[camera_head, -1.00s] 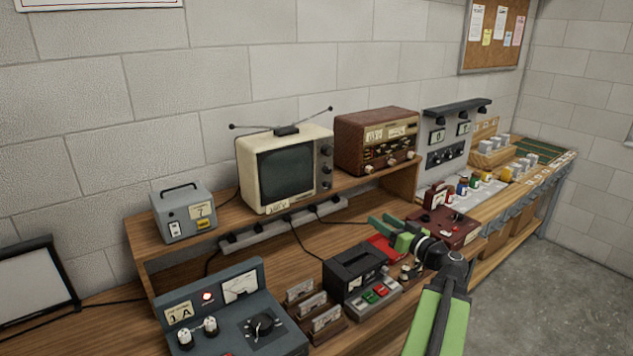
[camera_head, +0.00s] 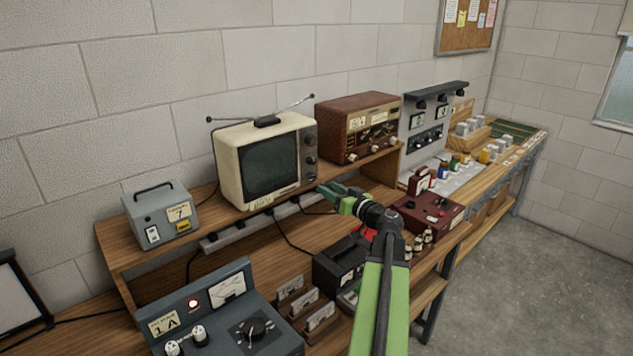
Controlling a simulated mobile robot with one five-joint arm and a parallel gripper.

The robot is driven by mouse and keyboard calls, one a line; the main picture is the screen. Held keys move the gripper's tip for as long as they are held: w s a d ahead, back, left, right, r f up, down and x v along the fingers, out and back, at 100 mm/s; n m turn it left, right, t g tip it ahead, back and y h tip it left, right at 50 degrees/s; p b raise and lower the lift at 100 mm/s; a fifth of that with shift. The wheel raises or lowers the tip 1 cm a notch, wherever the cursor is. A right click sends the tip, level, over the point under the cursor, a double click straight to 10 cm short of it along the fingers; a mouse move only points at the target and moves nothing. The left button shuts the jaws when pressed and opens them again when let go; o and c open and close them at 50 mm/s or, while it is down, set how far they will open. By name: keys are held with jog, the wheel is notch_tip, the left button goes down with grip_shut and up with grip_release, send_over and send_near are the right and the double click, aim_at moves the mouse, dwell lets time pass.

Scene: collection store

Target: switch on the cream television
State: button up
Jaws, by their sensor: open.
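The cream television (camera_head: 228,168) stands on the raised wooden shelf, with two antenna rods on top. Its screen (camera_head: 271,166) is dark. A dark panel (camera_head: 310,154) with several round knobs runs down the right side of its front. My gripper (camera_head: 328,191) is open and empty. It is in front of the shelf edge, just below and right of the television's knob panel, apart from the knobs as far as I can tell. My forearm hides part of the bench behind it.
A brown radio (camera_head: 358,126) stands right of the television, and a grey box (camera_head: 161,213) stands left. A power strip (camera_head: 250,229) runs under the shelf edge. A grey-blue instrument (camera_head: 215,312), a black device (camera_head: 340,261) and a dark red box (camera_head: 428,212) sit on the lower bench.

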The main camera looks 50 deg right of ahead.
aim_at(314, 179)
jog(key=w, duration=0.7)
jog(key=shift+w+d, duration=0.1)
jog(key=shift+d, duration=0.3)
grip_shut()
